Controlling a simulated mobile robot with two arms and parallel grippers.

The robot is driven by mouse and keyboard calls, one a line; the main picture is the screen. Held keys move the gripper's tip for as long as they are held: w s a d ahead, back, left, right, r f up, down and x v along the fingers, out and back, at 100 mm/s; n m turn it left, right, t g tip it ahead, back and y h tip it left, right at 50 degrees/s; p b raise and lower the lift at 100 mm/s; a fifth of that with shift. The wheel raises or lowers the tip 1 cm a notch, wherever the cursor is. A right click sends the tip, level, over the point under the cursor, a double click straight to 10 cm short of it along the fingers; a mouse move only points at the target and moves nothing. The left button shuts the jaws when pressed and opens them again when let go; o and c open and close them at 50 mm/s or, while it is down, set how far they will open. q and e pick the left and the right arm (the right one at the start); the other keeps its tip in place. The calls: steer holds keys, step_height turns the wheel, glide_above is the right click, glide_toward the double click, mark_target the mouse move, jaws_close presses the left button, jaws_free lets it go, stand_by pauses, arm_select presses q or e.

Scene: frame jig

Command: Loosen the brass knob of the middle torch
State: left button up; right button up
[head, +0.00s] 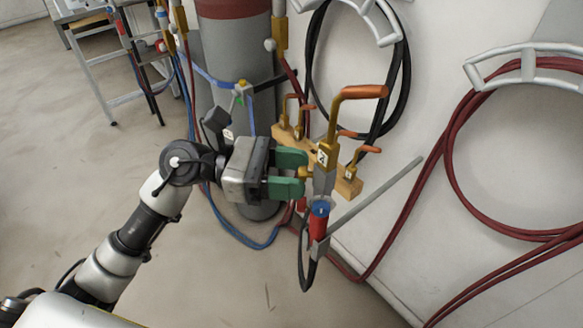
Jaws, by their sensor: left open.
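The middle torch (324,178) stands upright at the centre, with a brass body, a number label and a copper-coloured bent tip. A small brass knob (305,173) sticks out of its left side. My left gripper (302,174) reaches in from the left with its green fingers apart, one above and one below the knob. I cannot tell whether either finger touches it. Blue and red fittings (319,222) sit at the torch's lower end. My right gripper is out of view.
A yellowish holder bar (346,187) carries other small torches close behind. A grey rod (375,199) slants up to the right. Red hoses (452,190) and black hoses (402,85) hang on the wall. A grey cylinder (232,55) stands behind my gripper. The front floor is clear.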

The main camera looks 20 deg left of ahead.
arm_select(q)
steer(key=shift+c, duration=0.5)
steer(key=c, duration=0.8)
steer(key=shift+n, duration=0.3)
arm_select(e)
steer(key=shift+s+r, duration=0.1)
arm_select(q)
steer(key=shift+n+p, duration=1.95)
steer(key=shift+n, duration=1.25)
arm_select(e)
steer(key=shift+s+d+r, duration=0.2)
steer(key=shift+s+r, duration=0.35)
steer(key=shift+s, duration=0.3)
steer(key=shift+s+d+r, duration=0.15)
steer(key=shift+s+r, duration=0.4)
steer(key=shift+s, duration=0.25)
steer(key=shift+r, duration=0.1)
